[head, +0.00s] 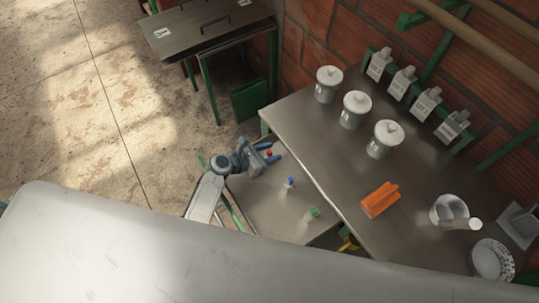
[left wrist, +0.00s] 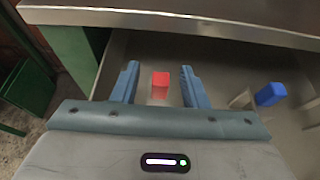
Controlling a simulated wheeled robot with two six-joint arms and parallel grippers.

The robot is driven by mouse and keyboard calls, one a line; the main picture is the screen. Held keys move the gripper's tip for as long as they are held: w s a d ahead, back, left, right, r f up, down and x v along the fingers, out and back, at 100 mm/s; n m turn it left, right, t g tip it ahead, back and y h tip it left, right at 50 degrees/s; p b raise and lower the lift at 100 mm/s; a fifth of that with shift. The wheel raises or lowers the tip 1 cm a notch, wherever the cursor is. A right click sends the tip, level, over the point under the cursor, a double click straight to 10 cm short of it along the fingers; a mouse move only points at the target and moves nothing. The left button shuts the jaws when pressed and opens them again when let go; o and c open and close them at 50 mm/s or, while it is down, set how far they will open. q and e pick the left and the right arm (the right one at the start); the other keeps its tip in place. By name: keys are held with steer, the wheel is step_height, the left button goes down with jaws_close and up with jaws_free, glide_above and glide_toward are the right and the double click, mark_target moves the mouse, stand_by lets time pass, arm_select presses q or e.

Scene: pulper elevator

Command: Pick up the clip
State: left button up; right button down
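My left gripper (head: 272,155) is open above the grey drawer-like surface (head: 258,205) beside the table. In the left wrist view the gripper (left wrist: 158,80) has its two blue fingers apart, with a small red-topped piece (left wrist: 160,82) showing in the gap between them; I cannot tell how deep it sits between them. The red top also shows in the head view (head: 269,152). A blue-topped piece (head: 289,182) and a green-topped piece (head: 313,212) stand on the same surface. The blue one shows right of the fingers in the wrist view (left wrist: 271,94). I cannot tell which piece is the clip. My right gripper is not in view.
The metal table (head: 335,165) rises beside the surface; its edge (left wrist: 180,20) crosses the top of the wrist view.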

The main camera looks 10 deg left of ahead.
arm_select(q)
jaws_close()
steer(key=shift+r, duration=0.1)
